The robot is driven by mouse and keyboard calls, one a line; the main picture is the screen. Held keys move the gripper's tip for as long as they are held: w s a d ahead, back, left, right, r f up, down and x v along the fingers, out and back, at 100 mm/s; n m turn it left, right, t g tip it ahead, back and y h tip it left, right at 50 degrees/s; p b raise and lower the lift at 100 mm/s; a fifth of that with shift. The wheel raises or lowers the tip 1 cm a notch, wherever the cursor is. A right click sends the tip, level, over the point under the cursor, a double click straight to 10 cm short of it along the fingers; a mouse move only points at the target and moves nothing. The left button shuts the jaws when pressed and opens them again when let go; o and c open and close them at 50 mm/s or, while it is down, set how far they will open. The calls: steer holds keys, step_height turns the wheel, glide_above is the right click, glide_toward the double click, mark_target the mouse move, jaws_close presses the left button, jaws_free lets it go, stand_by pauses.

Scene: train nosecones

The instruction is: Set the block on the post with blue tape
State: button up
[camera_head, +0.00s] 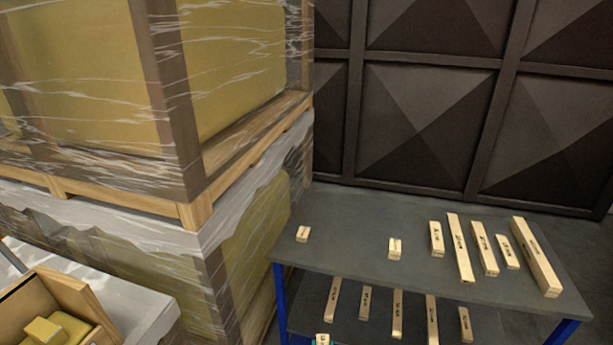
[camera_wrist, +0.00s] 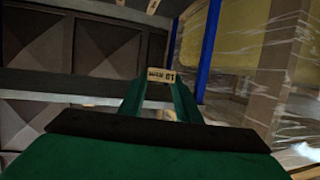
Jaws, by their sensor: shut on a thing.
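My gripper (camera_wrist: 160,88) has green fingers and is shut on a small pale wooden block (camera_wrist: 161,75) with dark printed lettering that appears upside down in the wrist view. The block (camera_head: 323,339) also shows at the bottom edge of the head view, in front of the lower shelf, with a bit of green finger beside it. The rest of my gripper is out of that view. I cannot make out a post with blue tape in either view. Two short wooden pieces, a left one (camera_head: 302,234) and a middle one (camera_head: 395,248), stand apart on the table top.
The grey table (camera_head: 345,225) has blue legs (camera_head: 280,300) and carries several longer labelled wooden bars at right. More bars lie on its lower shelf (camera_head: 370,325). Wrapped pallets (camera_head: 150,190) stand close at left. An open wooden box (camera_head: 75,290) is at lower left. A dark panelled wall stands behind.

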steer(key=s+a+f, duration=0.2)
steer(key=s+f, duration=0.1)
steer(key=f, duration=0.3)
steer(key=s+a+f+y, duration=0.1)
steer(key=s+a+f, duration=0.2)
steer(key=s+f, duration=0.1)
steer(key=shift+s+f+n, duration=0.25)
steer(key=shift+f+n, duration=0.15)
steer(key=shift+f, duration=0.45)
steer(key=shift+d, duration=0.1)
steer(key=shift+w, duration=0.1)
